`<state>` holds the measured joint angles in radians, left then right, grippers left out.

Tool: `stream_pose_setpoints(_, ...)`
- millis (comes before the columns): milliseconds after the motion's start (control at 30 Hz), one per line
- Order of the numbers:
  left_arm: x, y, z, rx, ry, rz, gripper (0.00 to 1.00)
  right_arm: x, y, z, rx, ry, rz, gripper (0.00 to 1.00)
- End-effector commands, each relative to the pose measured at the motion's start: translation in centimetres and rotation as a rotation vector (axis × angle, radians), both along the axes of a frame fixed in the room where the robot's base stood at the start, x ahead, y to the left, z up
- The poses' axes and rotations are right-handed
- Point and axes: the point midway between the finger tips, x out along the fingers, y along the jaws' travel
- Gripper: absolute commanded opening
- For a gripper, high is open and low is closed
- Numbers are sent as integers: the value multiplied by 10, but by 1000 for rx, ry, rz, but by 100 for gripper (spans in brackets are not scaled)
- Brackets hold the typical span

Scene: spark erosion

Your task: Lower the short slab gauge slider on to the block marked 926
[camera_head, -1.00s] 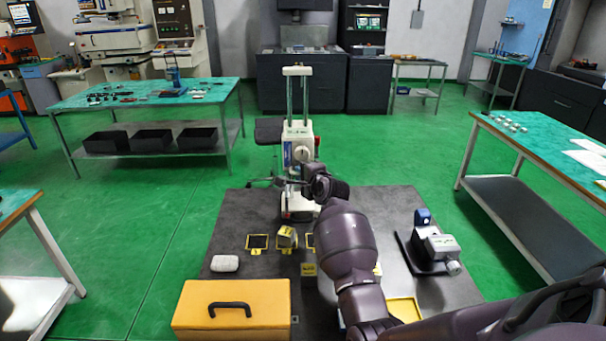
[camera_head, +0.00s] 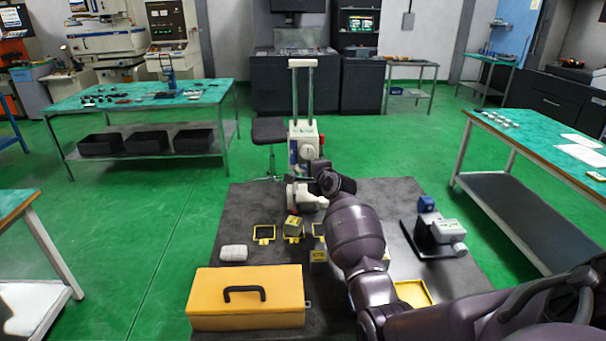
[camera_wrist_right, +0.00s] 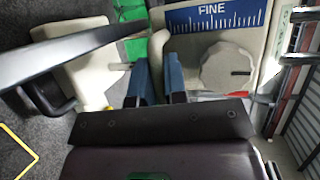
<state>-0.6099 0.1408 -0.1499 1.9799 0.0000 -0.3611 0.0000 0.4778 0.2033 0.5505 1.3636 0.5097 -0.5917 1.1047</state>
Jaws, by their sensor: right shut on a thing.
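The height gauge has two upright columns (camera_head: 303,92) and a white slider (camera_head: 302,143) low on them. In the right wrist view the slider (camera_wrist_right: 285,22) shows a blue FINE scale and a round pale knob. In the head view my right gripper (camera_head: 318,183) is at the gauge's front right. A tagged block (camera_head: 294,226) and another block (camera_head: 318,256) sit in front of the gauge. I cannot read 926 on either. My left gripper is not in view.
A blue and grey device (camera_head: 436,233) stands at the right. A yellow frame (camera_head: 412,293) is partly behind my arm.

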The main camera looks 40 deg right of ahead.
Motion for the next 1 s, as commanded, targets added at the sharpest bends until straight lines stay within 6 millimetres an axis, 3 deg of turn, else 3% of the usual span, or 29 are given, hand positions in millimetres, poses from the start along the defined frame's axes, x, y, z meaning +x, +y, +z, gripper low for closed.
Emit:
stream_pose_setpoints(233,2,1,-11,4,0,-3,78,0,-8,-30,4,7,2,0)
stream_pose_setpoints(600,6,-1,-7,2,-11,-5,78,-1,-8,-36,4,10,2,0)
stream_pose_setpoints(633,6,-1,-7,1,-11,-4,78,-1,-8,-36,5,10,2,17)
stream_pose_setpoints(667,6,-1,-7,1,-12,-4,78,-1,-8,-36,4,10,2,22)
stream_pose_setpoints(1000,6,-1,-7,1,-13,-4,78,-1,-9,-34,2,7,1,22)
